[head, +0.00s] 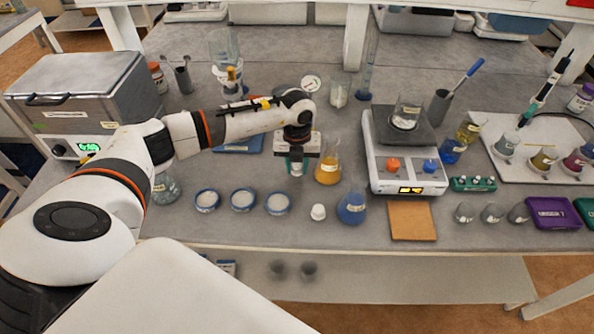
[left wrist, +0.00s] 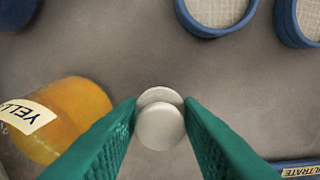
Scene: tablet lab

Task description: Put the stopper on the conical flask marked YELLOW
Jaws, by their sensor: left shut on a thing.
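The conical flask marked YELLOW (head: 328,170) stands upright on the bench and holds orange-yellow liquid. It also shows in the left wrist view (left wrist: 78,115), at the left, with part of its label readable. My left gripper (head: 296,166) is just left of this flask in the head view. Its green fingers (left wrist: 160,118) are shut on a pale round stopper (left wrist: 160,127), held apart from the flask. The stopper's lower end is hidden. My right gripper is not in view.
A blue flask (head: 351,208) and a small white object (head: 318,212) stand nearer the front edge. Several blue-rimmed dishes (head: 243,209) line the front left. A balance (head: 405,170) stands right of the flasks. A blue tray (head: 238,145) lies behind.

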